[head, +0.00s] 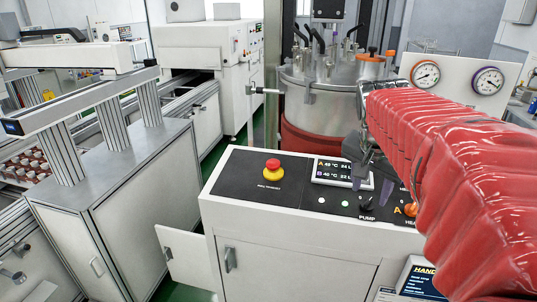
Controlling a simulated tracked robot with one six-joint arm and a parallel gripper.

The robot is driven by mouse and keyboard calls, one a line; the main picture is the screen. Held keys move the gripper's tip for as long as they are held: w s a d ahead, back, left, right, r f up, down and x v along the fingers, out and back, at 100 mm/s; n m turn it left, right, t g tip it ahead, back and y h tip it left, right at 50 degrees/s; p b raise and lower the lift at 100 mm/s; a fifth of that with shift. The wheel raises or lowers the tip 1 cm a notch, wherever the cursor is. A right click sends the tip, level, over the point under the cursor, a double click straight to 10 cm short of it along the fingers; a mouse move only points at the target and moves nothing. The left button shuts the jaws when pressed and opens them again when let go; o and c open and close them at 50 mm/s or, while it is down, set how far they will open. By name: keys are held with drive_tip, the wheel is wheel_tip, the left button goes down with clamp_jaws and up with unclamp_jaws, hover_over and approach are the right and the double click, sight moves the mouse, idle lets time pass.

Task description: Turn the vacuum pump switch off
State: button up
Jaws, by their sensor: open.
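The pump switch (366,204) is a small black knob on the dark top panel of the white control cabinet, just above the printed word PUMP. Which way it is turned is too small to tell. My gripper (370,184) is dark grey, at the end of my red-sleeved arm. It hangs above the panel with its fingers pointing down, open and empty. In the picture its fingers sit just above the pump switch and overlap the right side of the display. Whether they touch the switch cannot be told.
An orange knob (411,209) marked HEAT is right of the pump switch. A red emergency button (272,167) and a lit display (342,174) share the panel. Behind stand a steel vessel (325,95) and two gauges (425,74). A cabinet door (186,255) hangs open at lower left.

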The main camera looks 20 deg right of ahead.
sight(368, 201)
drive_tip(key=shift+x, duration=2.35)
drive_tip(key=shift+c, duration=0.7)
drive_tip(key=c, duration=0.9)
